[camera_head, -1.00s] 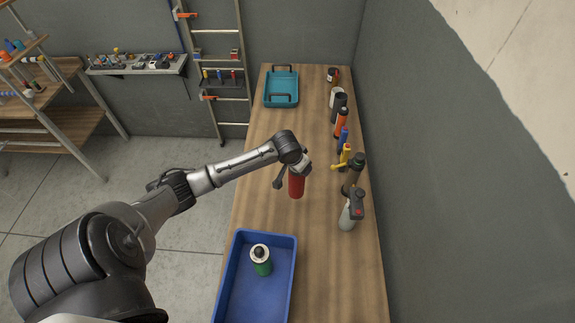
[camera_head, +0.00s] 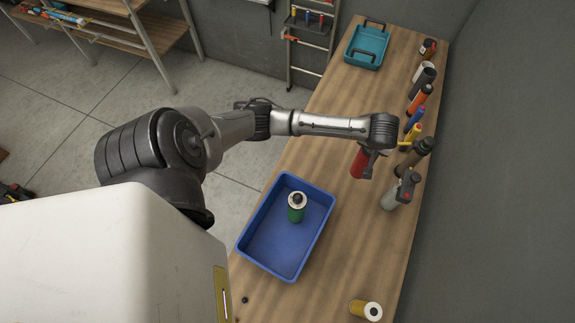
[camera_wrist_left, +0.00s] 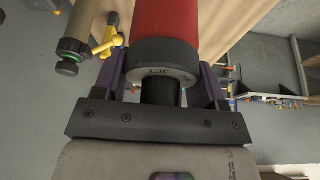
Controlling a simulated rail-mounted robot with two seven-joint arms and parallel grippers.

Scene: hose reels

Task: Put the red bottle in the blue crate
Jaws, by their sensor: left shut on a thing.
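The red bottle (camera_head: 358,164) is over the right part of the wooden table, upright or slightly tilted. My left gripper (camera_head: 372,157) is shut on it from above. In the left wrist view the red bottle (camera_wrist_left: 165,28) has its dark cap end between the fingers of my left gripper (camera_wrist_left: 160,85). I cannot tell whether its base touches the table. The blue crate (camera_head: 268,240) stands on the table, nearer and to the left of the bottle. A green bottle with a pale top (camera_head: 296,210) stands inside it. My right gripper is out of view.
A row along the wall includes a grey spray bottle (camera_head: 391,197), a dark bottle (camera_head: 414,154), a yellow item (camera_head: 409,138) and an orange bottle (camera_head: 419,99). A teal tray (camera_head: 367,45) lies at the far end. A yellow-and-white cylinder (camera_head: 362,309) lies near. The table between bottle and crate is clear.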

